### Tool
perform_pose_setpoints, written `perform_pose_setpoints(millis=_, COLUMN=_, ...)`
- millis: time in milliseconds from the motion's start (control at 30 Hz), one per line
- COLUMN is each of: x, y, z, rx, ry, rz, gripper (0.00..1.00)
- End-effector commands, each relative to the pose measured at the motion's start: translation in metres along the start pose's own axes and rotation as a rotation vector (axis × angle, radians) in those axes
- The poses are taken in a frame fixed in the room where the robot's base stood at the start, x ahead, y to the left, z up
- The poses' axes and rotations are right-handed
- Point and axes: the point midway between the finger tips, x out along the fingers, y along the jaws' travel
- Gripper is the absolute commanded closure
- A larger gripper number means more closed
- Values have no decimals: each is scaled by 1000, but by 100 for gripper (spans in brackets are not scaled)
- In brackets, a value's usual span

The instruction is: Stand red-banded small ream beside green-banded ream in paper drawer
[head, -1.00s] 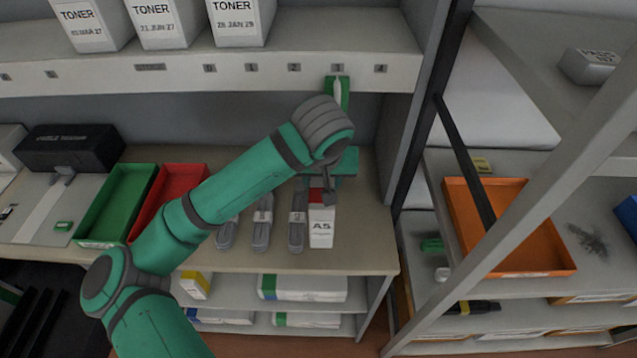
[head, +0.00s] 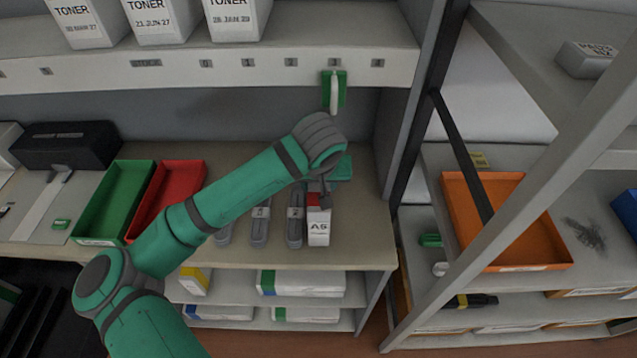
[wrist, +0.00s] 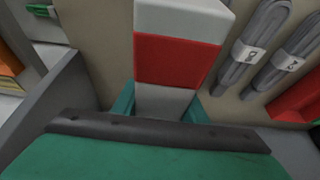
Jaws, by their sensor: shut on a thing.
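The red-banded small ream (head: 319,232), a white block marked A5, stands upright on the bench at its right side. In the wrist view the red-banded ream (wrist: 178,60) shows its red band and white end between my green fingers. My gripper (wrist: 160,108) is shut on it; in the head view my wrist partly hides the gripper and the ream's upper part. A white ream with a green band (head: 312,284) lies on the shelf under the bench. Another green-banded pack (head: 308,315) lies on the lower shelf. I cannot tell which space is the paper drawer.
Grey cable bundles (head: 295,225) lie close left of the ream. Green (head: 85,232) and red (head: 150,228) trays sit further left. A green-and-white item (head: 334,92) hangs on the upper shelf edge. A rack post (head: 425,110) and an orange tray (head: 520,262) are at right.

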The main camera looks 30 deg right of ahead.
Motion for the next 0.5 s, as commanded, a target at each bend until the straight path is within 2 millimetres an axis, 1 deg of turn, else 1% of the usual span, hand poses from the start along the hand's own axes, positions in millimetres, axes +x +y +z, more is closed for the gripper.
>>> perform_pose_setpoints(millis=167, x=2, y=0, z=0, rx=0, ry=4, rz=1, gripper=100)
perform_pose_setpoints(millis=200, x=3, y=0, z=1, rx=1, ry=1, rz=0, gripper=54)
perform_pose_setpoints(millis=233, x=3, y=0, z=1, rx=1, ry=1, rz=0, gripper=47)
perform_pose_setpoints(millis=267, x=3, y=0, z=1, rx=1, ry=1, rz=0, gripper=42)
perform_pose_setpoints(millis=500, x=3, y=0, z=1, rx=1, ry=0, rz=0, gripper=42)
